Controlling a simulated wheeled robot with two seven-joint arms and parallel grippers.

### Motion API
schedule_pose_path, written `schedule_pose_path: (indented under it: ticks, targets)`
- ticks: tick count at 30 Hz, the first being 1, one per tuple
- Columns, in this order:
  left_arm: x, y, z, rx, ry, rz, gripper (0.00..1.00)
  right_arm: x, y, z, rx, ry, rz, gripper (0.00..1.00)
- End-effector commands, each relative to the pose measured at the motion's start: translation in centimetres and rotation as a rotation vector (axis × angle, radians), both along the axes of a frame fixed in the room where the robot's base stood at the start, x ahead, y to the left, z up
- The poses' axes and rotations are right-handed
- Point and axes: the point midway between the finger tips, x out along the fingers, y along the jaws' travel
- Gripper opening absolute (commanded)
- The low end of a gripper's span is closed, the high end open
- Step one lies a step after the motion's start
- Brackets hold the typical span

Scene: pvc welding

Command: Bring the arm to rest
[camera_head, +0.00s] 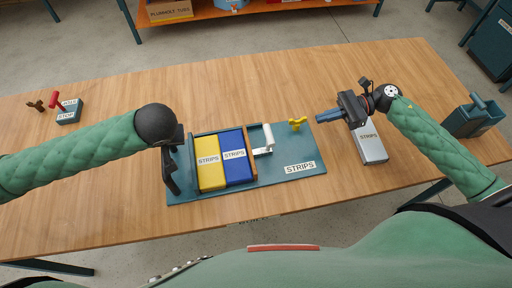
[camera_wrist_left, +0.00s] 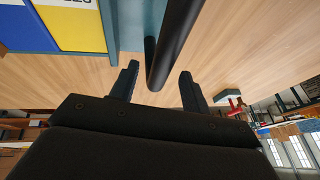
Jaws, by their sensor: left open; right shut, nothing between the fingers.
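My left gripper (camera_head: 176,150) is at the left edge of the teal fixture board (camera_head: 215,193), partly hidden by its own wrist in the head view. In the left wrist view its two fingers (camera_wrist_left: 158,72) are apart, with a dark rod (camera_wrist_left: 172,42) showing between and beyond them; I cannot tell whether they touch it. My right gripper (camera_head: 328,116) is shut and empty, pointing left above the table, just right of the board and beside the grey STRIPS box (camera_head: 371,148).
A teal bin (camera_head: 472,118) stands right; a small labelled block (camera_head: 69,112) stands left. The table's back middle is clear.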

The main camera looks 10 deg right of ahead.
Motion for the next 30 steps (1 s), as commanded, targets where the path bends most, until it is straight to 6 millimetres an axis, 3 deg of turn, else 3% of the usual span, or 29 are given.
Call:
schedule_pose_path:
  ticks: [10, 16, 24, 30]
  targets:
    - [-2.3, -1.2, 5.5, -0.003, -0.001, -0.001, 0.47, 0.0, 0.0, 0.0, 0.000, 0.000, 0.000, 0.00]
    - [-2.8, -1.4, 6.9, -0.001, 0.000, 0.000, 0.47, 0.0, 0.0, 0.0, 0.000, 0.000, 0.000, 0.00]
    - [-2.9, -1.5, 7.2, 0.000, 0.000, 0.001, 0.47, 0.0, 0.0, 0.1, 0.000, 0.000, 0.000, 0.00]
    - [-2.9, -1.5, 9.9, 0.000, 0.000, 0.001, 0.47, 0.0, 0.0, 2.8, 0.000, 0.000, 0.000, 0.00]
